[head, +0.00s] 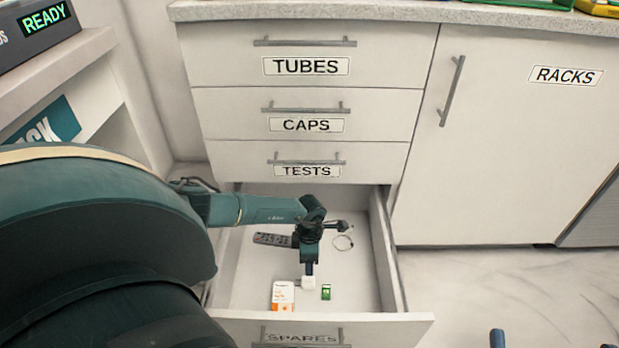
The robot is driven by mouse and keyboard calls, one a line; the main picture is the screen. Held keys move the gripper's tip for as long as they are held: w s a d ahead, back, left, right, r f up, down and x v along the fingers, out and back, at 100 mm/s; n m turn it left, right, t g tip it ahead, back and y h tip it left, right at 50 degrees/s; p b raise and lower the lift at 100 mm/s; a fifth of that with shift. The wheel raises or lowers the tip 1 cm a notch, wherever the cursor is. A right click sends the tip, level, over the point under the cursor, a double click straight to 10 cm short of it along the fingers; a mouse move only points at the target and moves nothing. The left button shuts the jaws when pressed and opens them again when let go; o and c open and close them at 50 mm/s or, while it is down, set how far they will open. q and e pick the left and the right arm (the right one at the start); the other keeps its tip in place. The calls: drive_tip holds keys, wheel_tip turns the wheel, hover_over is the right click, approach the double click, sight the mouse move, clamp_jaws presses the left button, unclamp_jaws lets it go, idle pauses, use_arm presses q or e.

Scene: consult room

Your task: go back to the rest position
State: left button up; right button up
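My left gripper (309,268) reaches down into the open SPARES drawer (390,318), its arm coming in from the left. Its tip is right at a small white object (308,283). Whether it grips this object or is only above it cannot be told. My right gripper (552,343) shows only as two blue fingertips, far apart, at the bottom right edge. No object shows between them, and the rest of it is out of view.
The drawer also holds a dark remote (272,239), a white and orange box (283,296), a green item (326,291) and a thin loop (342,242). Closed TUBES (230,60), CAPS and TESTS drawers stand above. The RACKS door (510,150) is shut. Floor at right is clear.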

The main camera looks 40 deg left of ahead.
use_arm(q)
drive_tip(key=shift+r, duration=0.25)
idle(0.4)
